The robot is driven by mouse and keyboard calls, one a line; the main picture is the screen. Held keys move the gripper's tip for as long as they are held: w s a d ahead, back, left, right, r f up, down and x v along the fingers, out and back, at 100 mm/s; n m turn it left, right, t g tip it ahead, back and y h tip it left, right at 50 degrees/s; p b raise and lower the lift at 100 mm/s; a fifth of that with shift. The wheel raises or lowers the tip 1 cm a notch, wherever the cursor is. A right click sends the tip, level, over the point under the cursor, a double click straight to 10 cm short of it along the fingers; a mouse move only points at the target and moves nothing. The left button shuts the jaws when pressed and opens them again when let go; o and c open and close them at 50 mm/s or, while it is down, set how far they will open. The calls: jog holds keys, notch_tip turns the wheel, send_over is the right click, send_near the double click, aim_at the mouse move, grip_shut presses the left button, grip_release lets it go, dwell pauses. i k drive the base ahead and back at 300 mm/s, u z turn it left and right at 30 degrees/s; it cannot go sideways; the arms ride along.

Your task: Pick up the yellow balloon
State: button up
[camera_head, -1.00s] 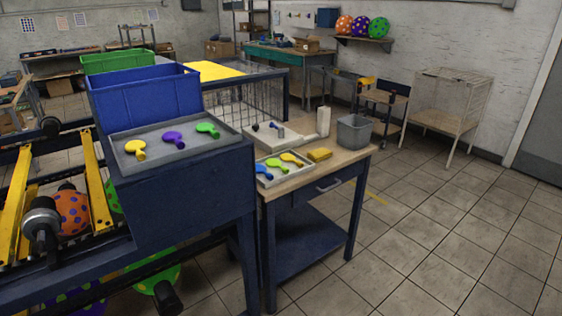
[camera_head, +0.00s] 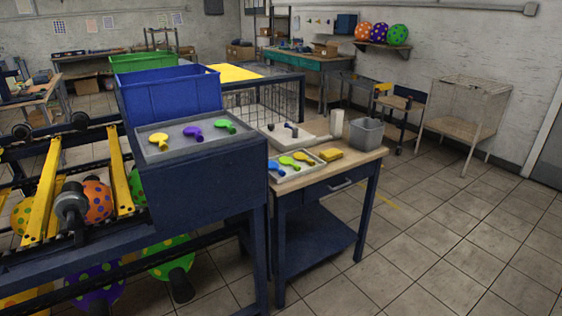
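A flat yellow balloon (camera_head: 159,141) lies in a grey tray (camera_head: 178,158) on the blue machine, left of a purple balloon (camera_head: 193,132) and a green balloon (camera_head: 225,127). A second flat yellow balloon (camera_head: 304,158) lies in another tray (camera_head: 297,176) on the wooden-topped table, right of a green balloon (camera_head: 289,162) and a blue balloon (camera_head: 276,169). An inflated yellow ball with green dots (camera_head: 22,215) shows at the far left, partly hidden by the machine. My gripper is not in view.
A blue bin (camera_head: 171,92) and green bin (camera_head: 143,63) stand behind the machine tray. The table (camera_head: 371,158) also holds a yellow block (camera_head: 331,155) and grey bucket (camera_head: 366,133). The tiled floor (camera_head: 440,225) at the right is clear.

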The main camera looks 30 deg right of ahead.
aim_at(299, 156)
jog(key=z, duration=0.45)
jog(key=k, duration=0.15)
jog(key=u, duration=2.3)
jog(key=k, duration=0.45)
jog(key=z, duration=0.55)
jog(key=k, duration=0.9)
jog(key=z, duration=0.9)
jog(key=i, duration=1.4)
jog(key=z, duration=0.15)
